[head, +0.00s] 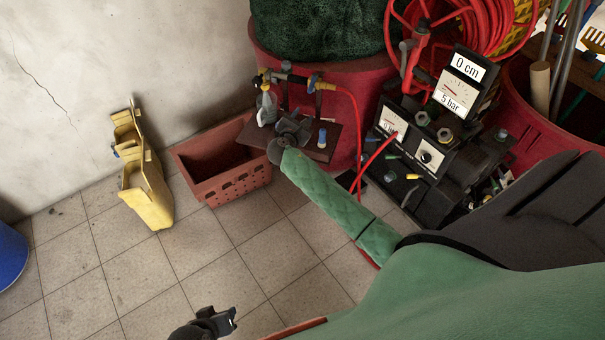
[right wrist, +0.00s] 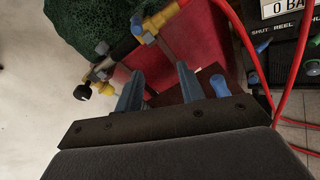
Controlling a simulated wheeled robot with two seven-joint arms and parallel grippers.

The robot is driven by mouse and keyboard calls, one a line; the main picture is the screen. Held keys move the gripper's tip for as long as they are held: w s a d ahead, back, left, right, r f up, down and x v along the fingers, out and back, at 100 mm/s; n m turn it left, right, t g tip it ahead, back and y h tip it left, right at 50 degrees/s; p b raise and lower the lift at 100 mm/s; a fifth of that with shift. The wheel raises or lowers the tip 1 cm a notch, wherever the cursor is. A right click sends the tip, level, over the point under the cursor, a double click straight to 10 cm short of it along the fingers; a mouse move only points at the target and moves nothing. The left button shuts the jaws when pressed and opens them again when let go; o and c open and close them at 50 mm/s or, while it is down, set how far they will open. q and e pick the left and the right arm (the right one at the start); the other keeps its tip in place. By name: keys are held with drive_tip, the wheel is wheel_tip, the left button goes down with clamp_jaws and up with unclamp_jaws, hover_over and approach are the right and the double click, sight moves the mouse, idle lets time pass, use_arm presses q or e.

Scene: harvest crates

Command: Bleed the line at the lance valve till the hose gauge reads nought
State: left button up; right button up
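The lance (head: 290,76) lies across a bracket at the red tub, with brass fittings and a red hose at its right end. It also crosses the top of the right wrist view (right wrist: 125,48), where a small blue part (right wrist: 137,25) shows on it. My right gripper (head: 277,140) is just below it, fingers apart and empty in the right wrist view (right wrist: 158,88). The left gauge (head: 390,124) on the black unit has a plate starting with 0; the wrist view shows part of "0 BAR". My left gripper (head: 215,321) is at the bottom edge, jaws unclear.
A blue-topped peg (head: 322,138) stands on the brown shelf beside my right gripper. A red hose reel (head: 480,35) is behind the black unit (head: 450,185). An empty red crate (head: 235,185) and a yellow container (head: 148,195) stand left. Tiled floor (head: 240,250) in front is clear.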

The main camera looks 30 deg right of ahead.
drive_tip(key=s+a+f+m+g+y+b, duration=0.1)
drive_tip(key=s+a+f+m+y, duration=0.1)
drive_tip(key=s, duration=0.5)
drive_tip(key=s+a+f+m+g+y, duration=0.2)
drive_tip(key=s+a+f+m, duration=0.3)
drive_tip(key=s+a+f, duration=0.1)
drive_tip(key=shift+s+a+f+b, duration=0.35)
drive_tip(key=shift+s+f, duration=0.4)
